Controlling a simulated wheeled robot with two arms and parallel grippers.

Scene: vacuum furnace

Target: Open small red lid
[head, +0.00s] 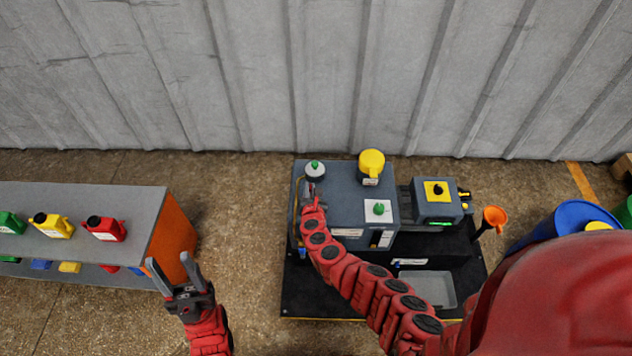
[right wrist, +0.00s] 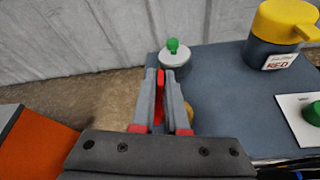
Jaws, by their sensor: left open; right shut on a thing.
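My right gripper (head: 309,188) is over the left edge of the blue-grey machine (head: 342,205), just in front of a round white cap with a green knob (head: 314,171). In the right wrist view its fingers are shut on a narrow red piece (right wrist: 160,84), which looks like the small red lid. Most of that piece is hidden between the fingers, so I cannot tell whether it is raised. My left gripper (head: 172,268) is open and empty, beside the right end of the grey shelf.
A yellow-capped container (head: 371,164) and a white plate with a green knob (head: 379,210) are on the machine. A grey shelf (head: 130,195) at left holds several coloured cans. An orange funnel (head: 494,217) and blue barrel (head: 570,220) stand at right. The corrugated wall is behind.

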